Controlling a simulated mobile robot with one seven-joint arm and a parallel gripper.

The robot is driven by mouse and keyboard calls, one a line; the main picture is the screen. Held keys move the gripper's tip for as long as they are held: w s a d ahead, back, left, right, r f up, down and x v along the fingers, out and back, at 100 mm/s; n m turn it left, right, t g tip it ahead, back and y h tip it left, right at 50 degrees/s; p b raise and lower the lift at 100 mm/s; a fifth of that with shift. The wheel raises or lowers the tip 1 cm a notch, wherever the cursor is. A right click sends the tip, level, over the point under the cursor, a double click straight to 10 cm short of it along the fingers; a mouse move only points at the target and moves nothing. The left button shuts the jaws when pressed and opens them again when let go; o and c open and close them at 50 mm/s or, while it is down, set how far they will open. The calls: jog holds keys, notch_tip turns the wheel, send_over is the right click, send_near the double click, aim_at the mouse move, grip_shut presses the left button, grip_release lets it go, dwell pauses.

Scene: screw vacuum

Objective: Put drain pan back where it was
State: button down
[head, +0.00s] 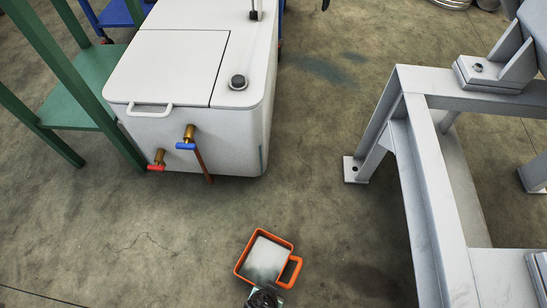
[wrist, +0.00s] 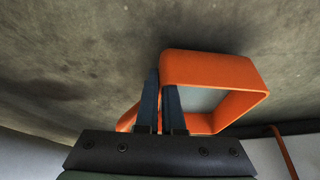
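The drain pan (head: 240,252) is a small orange, square-rimmed tray with a loop handle on its right side and a pale grey inside. In the head view it is at the bottom middle, in front of the white tank. My gripper (head: 262,296) is at its near edge, mostly cut off by the frame. In the wrist view the two dark blue fingers (wrist: 161,100) are close together with a thin orange part of the drain pan (wrist: 215,66) between them, beside the loop. The exact contact is partly hidden. The pan appears held above the floor.
The white tank (head: 180,60) has brass valves with a blue handle (head: 186,146) and a red handle (head: 157,168), and a copper pipe. A green stand (head: 80,105) is at left, a grey metal frame (head: 425,160) at right. Bare concrete lies between.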

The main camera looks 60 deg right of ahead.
notch_tip(320, 180, down, 2)
jog(key=shift+f+b, duration=0.2)
jog(key=shift+b, duration=0.4)
jog(key=shift+r, duration=0.1)
jog(key=c, duration=1)
grip_release()
jog(key=shift+c, duration=0.2)
jog(key=shift+r, duration=0.1)
jog(key=p+v, duration=0.8)
jog(key=v, duration=0.3)
jog(key=shift+a+r, duration=0.25)
jog(key=shift+r, duration=0.1)
